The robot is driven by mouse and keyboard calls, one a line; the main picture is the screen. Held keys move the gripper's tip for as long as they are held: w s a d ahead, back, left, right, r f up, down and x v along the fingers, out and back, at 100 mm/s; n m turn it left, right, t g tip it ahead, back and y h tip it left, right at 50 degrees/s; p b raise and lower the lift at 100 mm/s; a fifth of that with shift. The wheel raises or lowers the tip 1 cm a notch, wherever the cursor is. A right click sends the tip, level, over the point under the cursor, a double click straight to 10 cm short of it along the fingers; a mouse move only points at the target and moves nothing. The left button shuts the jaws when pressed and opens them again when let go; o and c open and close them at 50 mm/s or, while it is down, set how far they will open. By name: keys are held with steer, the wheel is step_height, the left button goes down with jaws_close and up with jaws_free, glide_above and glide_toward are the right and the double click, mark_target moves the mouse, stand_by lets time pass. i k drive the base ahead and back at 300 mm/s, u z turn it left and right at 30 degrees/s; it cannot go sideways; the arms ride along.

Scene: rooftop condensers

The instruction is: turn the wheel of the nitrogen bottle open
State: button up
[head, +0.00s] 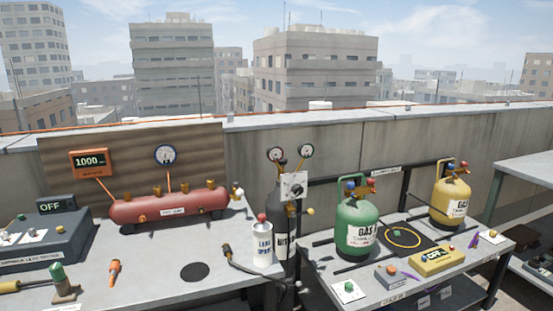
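The nitrogen bottle (283,218) is a dark upright cylinder in the gap between the two benches, with a white label partly reading "NIT". A pale square plate with a dark round centre (293,186) sits at its top; I cannot tell whether this is the wheel or how far it is turned. Two round gauges, a left one (276,154) and a right one (306,150), stand above it. A small yellow knob (310,211) sticks out at its right. A white leak spray can (262,241) hides part of its lower left. My gripper is not in view.
The left bench carries a red tank (169,208), an orange-handled tool (114,272) and a black hose-like tool (260,268) near the bottle. The right bench carries a green gas bottle (356,226), a yellow one (452,202) and small devices. A parapet wall (335,145) stands behind.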

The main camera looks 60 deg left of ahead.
mark_target(285, 161)
steer(key=u, duration=0.1)
steer(key=k, duration=1.3)
steer(key=u, duration=1.95)
steer(key=i, duration=0.85)
